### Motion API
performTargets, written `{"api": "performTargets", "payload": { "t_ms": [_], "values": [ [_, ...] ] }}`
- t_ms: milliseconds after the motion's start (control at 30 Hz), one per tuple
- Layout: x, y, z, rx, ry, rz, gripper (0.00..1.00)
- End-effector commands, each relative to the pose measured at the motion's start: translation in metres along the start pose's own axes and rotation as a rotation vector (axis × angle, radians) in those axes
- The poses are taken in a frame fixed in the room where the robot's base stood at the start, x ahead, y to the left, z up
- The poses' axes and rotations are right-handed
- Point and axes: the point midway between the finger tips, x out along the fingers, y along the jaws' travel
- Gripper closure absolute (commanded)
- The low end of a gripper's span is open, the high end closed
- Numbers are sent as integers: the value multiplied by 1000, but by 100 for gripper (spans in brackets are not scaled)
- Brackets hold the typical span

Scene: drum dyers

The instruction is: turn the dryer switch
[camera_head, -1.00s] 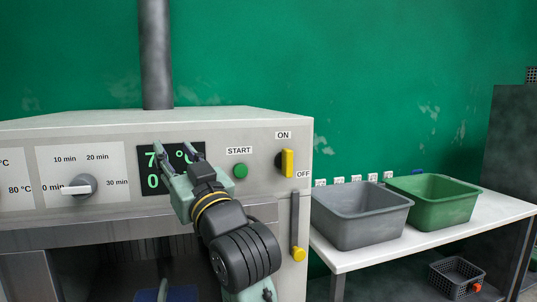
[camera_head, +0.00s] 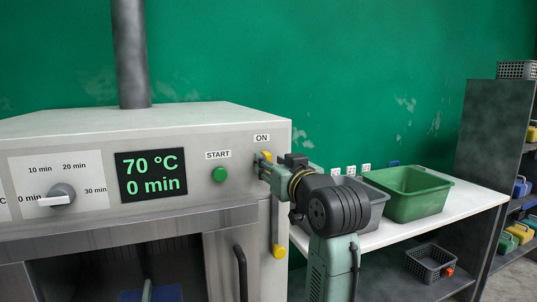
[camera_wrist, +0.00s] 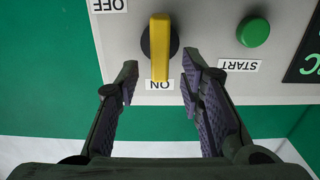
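The dryer switch (camera_wrist: 160,48) is a yellow handle on a black round base. In the wrist view its handle lies along the line towards the ON label (camera_wrist: 160,86), with the OFF label off to the upper left. In the head view only a little yellow of the switch (camera_head: 267,157) shows behind my gripper (camera_head: 262,169). My gripper (camera_wrist: 157,82) is open, with one finger on each side of the handle's line.
The green START button (camera_head: 220,174) and the display (camera_head: 152,175) reading 70 °C and 0 min are left of the switch. A timer knob (camera_head: 61,196) is further left. A yellow-ended lever (camera_head: 279,251) hangs below. A green bin (camera_head: 411,194) stands on the table at right.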

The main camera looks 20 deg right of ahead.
Motion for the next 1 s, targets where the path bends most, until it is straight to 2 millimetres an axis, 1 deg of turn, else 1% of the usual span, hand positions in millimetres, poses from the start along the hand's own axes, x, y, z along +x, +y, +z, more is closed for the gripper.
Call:
{"api": "performTargets", "payload": {
  "t_ms": [33, 100, 200, 533, 1000],
  "values": [
    [8, 0, -2, 2, -3, -1, 65],
    [16, 0, -1, 2, -2, 0, 65],
    [23, 0, -1, 1, 0, 0, 65],
    [26, 0, 0, 0, 0, 1, 65],
    [26, 0, 0, 0, 1, 1, 96]
  ]
}}
